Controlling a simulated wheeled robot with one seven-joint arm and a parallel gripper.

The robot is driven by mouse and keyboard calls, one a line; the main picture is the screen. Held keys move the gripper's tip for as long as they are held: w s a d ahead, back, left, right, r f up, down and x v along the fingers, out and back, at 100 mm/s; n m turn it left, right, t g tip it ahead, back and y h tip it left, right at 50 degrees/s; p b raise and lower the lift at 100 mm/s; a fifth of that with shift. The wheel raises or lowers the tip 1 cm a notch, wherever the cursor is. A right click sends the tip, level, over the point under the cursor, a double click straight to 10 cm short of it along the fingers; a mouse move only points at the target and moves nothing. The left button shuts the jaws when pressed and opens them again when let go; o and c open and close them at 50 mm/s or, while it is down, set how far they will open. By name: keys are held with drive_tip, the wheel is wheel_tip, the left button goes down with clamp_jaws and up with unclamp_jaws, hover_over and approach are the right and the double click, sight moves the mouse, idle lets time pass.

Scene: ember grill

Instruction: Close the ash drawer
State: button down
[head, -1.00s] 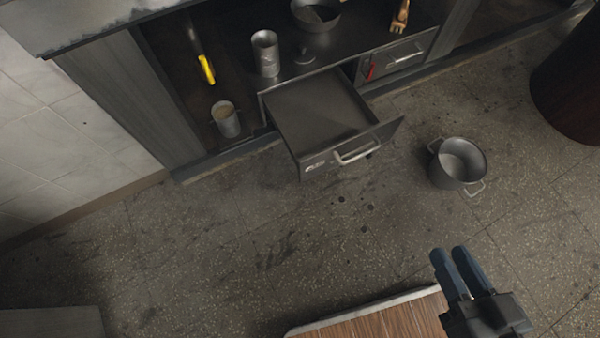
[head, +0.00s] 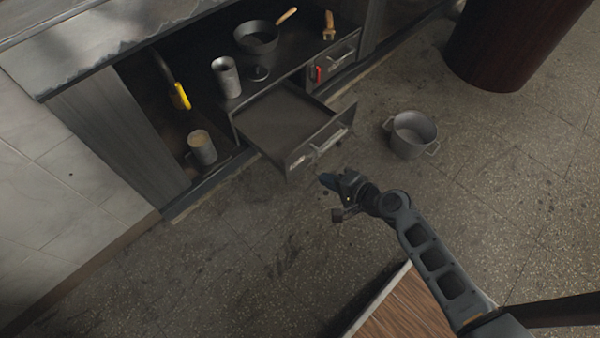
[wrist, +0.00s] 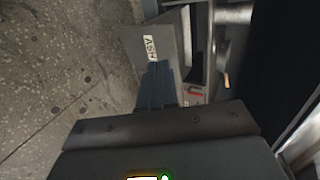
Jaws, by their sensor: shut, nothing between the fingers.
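The ash drawer (head: 281,122) is pulled out of the dark cabinet, and its tray looks empty. Its front has a bar handle (head: 328,142) and a small pale label. In the wrist view the drawer front (wrist: 140,42) shows a label reading ASH. My gripper (head: 326,179) is in front of the drawer and a little below its front panel in the picture. Its blue fingers are shut together with nothing between them. In the wrist view the fingertips (wrist: 157,68) overlap the drawer front; I cannot tell whether they touch it.
A grey pot (head: 413,134) stands on the floor right of the drawer. A closed drawer (head: 335,64) with a red item is beside the open one. A dark barrel (head: 510,45) is at upper right.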

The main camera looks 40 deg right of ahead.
drive_tip(key=b, duration=0.3)
approach(288, 159)
wheel_tip(288, 159, down, 3)
drive_tip(key=w, duration=0.4)
drive_tip(key=shift+w+a+f, duration=0.1)
drive_tip(key=shift+w+f, duration=0.1)
drive_tip(key=shift+w, duration=0.55)
